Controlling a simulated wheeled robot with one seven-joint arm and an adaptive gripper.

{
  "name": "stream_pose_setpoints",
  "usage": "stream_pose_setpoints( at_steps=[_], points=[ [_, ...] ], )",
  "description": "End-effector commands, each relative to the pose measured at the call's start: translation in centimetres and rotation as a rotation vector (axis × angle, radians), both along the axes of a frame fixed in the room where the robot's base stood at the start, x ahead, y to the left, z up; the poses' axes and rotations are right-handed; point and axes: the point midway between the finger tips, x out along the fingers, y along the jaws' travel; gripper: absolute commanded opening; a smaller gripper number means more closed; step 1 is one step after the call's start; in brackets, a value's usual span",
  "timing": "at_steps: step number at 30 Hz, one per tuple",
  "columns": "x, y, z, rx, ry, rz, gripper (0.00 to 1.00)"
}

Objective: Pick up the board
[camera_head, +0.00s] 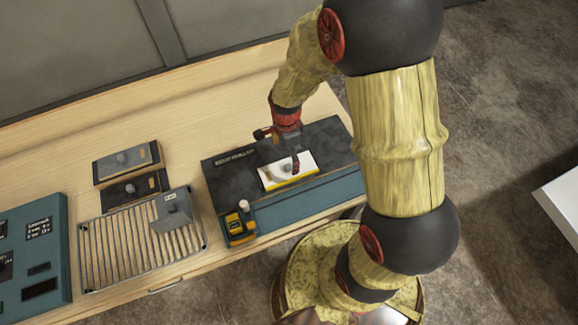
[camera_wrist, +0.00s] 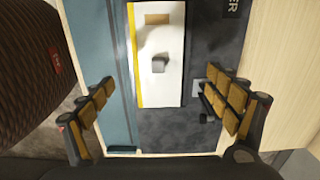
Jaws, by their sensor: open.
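The board is probably the white plate (camera_head: 278,178) with a yellow edge and a small grey knob, lying on the dark top of the teal console (camera_head: 285,207). The white plate also shows upright in the middle of the wrist view (camera_wrist: 158,88), with a tan rectangle near its top. My gripper (camera_head: 284,158) is over the plate in the head view and partly covers it. In the wrist view my gripper (camera_wrist: 162,90) is open, with one finger on each side of the plate and nothing held between them.
A yellow and black device (camera_head: 237,225) sits at the console's front left corner. Another teal panel (camera_head: 40,245) is at far left.

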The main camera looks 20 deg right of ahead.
Motion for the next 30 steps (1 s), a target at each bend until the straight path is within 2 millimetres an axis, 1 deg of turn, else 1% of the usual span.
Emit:
stream_pose_setpoints(
  at_steps=[2, 11, 18, 21, 29, 30],
  points=[
    [-0.1, 0.0, -0.4, 0.0, 0.002, -0.02, 0.89],
    [-0.2, -0.1, -3.3, 0.0, 0.004, -0.021, 0.89],
    [-0.4, -0.3, -6.6, 0.0, 0.004, -0.02, 0.89],
    [-0.4, -0.3, -7.5, 0.0, 0.003, -0.02, 0.89],
    [-0.3, -0.3, -7.7, 0.0, 0.001, -0.019, 0.89],
    [-0.3, -0.3, -7.7, 0.0, 0.001, -0.019, 0.88]
  ],
)
